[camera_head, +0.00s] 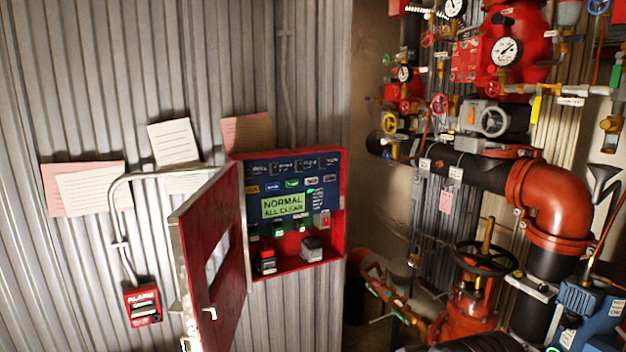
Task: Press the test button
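A red control box (338,238) hangs on the corrugated wall, left of centre. Its red door (222,262) stands open, swung out to the left. Inside, a blue panel (262,170) carries rows of small labels and a green display (283,205) reading "NORMAL ALL CLEAR". Below sit a red and black button or switch (267,263), a grey one (311,250) and several small dark ones. A small red-and-white control (323,219) is at the panel's right. The labels are too small to tell which is the test button. My gripper is not in view.
A red alarm pull station (142,305) is at lower left, with a conduit (117,220) above. Papers (90,190) are on the wall. Red and black pipes (545,205), valves, gauges and a handwheel (486,258) crowd the right side. A blue device (590,312) stands lower right.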

